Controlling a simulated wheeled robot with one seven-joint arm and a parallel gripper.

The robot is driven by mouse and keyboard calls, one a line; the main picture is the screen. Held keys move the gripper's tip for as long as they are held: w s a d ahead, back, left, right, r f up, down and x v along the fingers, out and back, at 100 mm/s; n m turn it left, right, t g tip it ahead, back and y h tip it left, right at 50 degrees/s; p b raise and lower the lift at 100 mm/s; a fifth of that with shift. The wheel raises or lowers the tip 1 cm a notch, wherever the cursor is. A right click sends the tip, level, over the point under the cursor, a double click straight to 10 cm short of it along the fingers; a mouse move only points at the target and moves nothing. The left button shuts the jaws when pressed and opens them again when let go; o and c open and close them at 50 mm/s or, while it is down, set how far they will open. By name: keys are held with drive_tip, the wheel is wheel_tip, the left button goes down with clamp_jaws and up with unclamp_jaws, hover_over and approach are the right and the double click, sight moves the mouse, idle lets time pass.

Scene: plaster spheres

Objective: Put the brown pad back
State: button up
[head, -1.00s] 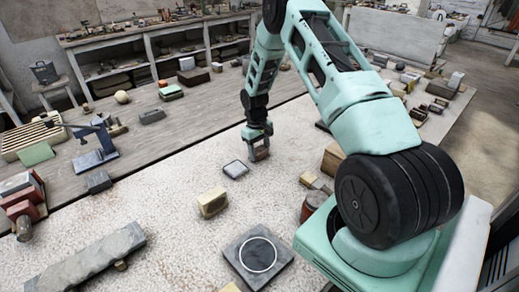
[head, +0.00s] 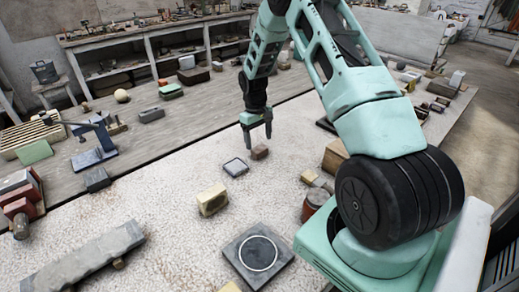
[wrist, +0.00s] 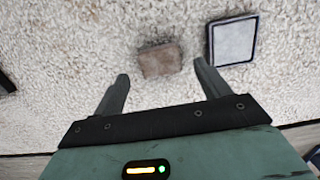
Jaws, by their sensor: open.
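The brown pad (head: 260,152) is a small rough brown block lying on the speckled white tabletop. It also shows in the wrist view (wrist: 160,59), ahead of and between my fingertips. My gripper (head: 257,140) is open and empty, with its fingers pointing down just above and behind the pad. In the wrist view my two fingers (wrist: 161,73) stand apart, with a gap between them and the pad. A small dark-rimmed square with a pale grey face (head: 235,167) lies beside the pad, just left of it, and shows right of it in the wrist view (wrist: 233,40).
A dark square slab with a white ring (head: 246,272) lies nearer the front. A cream block (head: 212,200) stands left of it. Wooden blocks (head: 335,157) and a reddish-brown round pot (head: 316,202) are close to my arm's base. Speckled surface around the pad's front is clear.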

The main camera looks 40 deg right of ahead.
sight(257, 146)
wheel_tip(257, 146, up, 7)
drive_tip(key=b, duration=0.1)
drive_tip(key=s+a+r+n+t, duration=0.1)
drive_tip(key=s+a+r+n, duration=0.3)
drive_tip(key=a, duration=1)
drive_tip(key=s+a+r, duration=0.3)
drive_tip(key=a+r, duration=0.2)
drive_tip(key=a, duration=0.9)
drive_tip(key=s+a+r+n, duration=0.1)
drive_tip(key=s+a, duration=0.4)
drive_tip(key=s, duration=0.6)
drive_tip(key=s+a+r+n, duration=0.1)
drive_tip(key=s+a+n, duration=0.2)
drive_tip(key=s, duration=0.9)
drive_tip(key=a, duration=0.3)
drive_tip(key=shift+a+r+y, duration=0.2)
drive_tip(key=shift+y, duration=0.1)
